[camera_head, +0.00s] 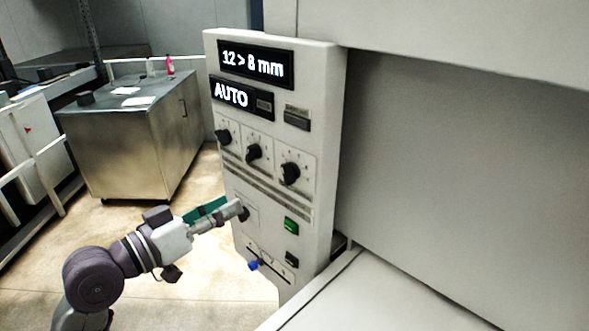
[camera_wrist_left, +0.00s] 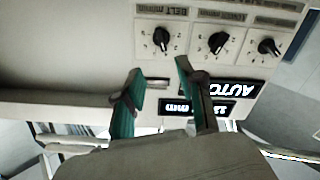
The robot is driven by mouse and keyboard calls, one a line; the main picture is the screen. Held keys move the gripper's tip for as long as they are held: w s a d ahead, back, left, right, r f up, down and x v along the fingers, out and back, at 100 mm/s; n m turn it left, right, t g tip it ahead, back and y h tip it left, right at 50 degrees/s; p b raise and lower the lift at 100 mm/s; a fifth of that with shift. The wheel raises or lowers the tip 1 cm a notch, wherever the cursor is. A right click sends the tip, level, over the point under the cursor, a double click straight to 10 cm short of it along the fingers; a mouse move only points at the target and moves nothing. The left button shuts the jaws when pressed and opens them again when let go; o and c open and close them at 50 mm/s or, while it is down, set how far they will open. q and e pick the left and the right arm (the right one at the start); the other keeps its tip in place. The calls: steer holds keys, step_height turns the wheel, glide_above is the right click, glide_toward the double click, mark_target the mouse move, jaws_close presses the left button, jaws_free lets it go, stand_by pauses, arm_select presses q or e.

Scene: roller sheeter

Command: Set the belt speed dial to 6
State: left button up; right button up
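The belt speed dial, a black knob (camera_wrist_left: 161,38), appears upside down in the left wrist view under a label reading "BELT m/min". It is the rightmost of three black knobs in the head view (camera_head: 290,172). Its scale numbers are too small to read. My left gripper (camera_head: 232,207) is in front of the control panel's (camera_head: 325,130) lower left part, below the knob row. In the left wrist view its two teal-padded fingers (camera_wrist_left: 159,68) are apart and empty, with the belt dial beyond their tips. My right gripper is out of view.
Two other knobs (camera_head: 253,152) (camera_head: 223,136) sit beside the belt dial. The displays read "12 > 8 mm" (camera_head: 256,65) and "AUTO" (camera_head: 231,94). A green button (camera_head: 291,226) and a blue-tipped lever (camera_head: 254,265) are lower. A steel cabinet (camera_head: 130,150) stands behind.

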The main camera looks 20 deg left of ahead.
mark_target(284, 174)
arm_select(q)
steer(key=p+x, duration=0.5)
steer(key=x, duration=0.7)
steer(key=shift+w, duration=0.4)
steer(key=shift+w+d+f, duration=0.1)
steer(key=shift+w+d, duration=0.15)
steer(key=shift+w, duration=0.15)
jaws_close()
